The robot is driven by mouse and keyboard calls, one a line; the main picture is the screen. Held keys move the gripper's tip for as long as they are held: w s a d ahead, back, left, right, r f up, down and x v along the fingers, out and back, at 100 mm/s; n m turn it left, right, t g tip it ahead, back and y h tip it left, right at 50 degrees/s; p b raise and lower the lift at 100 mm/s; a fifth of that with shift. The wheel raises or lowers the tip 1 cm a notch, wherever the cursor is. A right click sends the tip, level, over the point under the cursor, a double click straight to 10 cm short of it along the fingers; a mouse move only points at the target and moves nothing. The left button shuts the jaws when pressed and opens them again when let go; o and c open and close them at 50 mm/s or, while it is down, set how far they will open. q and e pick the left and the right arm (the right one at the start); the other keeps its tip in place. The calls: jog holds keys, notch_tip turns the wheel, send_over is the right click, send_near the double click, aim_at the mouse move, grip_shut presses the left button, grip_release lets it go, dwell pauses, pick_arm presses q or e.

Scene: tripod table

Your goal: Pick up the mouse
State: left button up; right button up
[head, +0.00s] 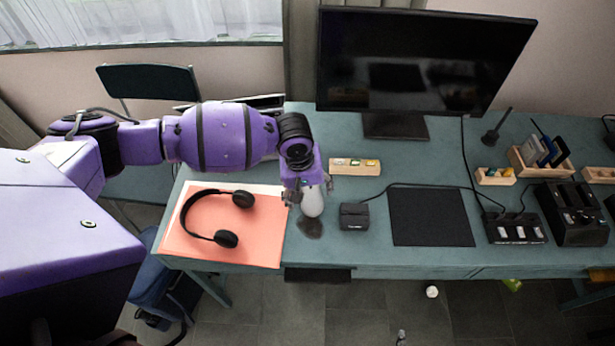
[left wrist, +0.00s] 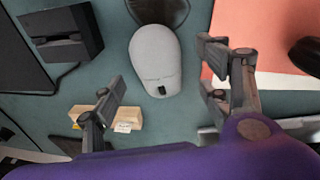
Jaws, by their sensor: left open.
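The mouse (head: 312,203) is light grey and rounded. In the head view it shows just below my left gripper (head: 309,190), which partly covers its far end. In the left wrist view the mouse (left wrist: 155,62) lies between and beyond the fingertips of my open left gripper (left wrist: 162,84). A gap shows on both sides of it, and the gripper holds nothing. I cannot tell the height of the fingers above the mouse. A dark rounded piece (head: 310,228) shows at the mouse's near end. My right gripper is not in view.
On the green desk, an orange sheet (head: 270,250) with black headphones (head: 226,239) lies left of the mouse. A small black box (head: 354,216) and dark mat (head: 430,217) are to the right. A wooden tray (head: 340,171) and monitor (head: 420,60) stand behind.

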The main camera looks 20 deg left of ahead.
pick_arm(q)
jog(key=shift+w+f, duration=0.2)
jog(key=shift+f, duration=0.6)
jog(key=shift+w+d+f, duration=0.1)
jog(key=shift+w+f, duration=0.05)
jog(key=shift+f, duration=0.2)
jog(key=c, duration=1.1)
jog(key=shift+c, duration=0.7)
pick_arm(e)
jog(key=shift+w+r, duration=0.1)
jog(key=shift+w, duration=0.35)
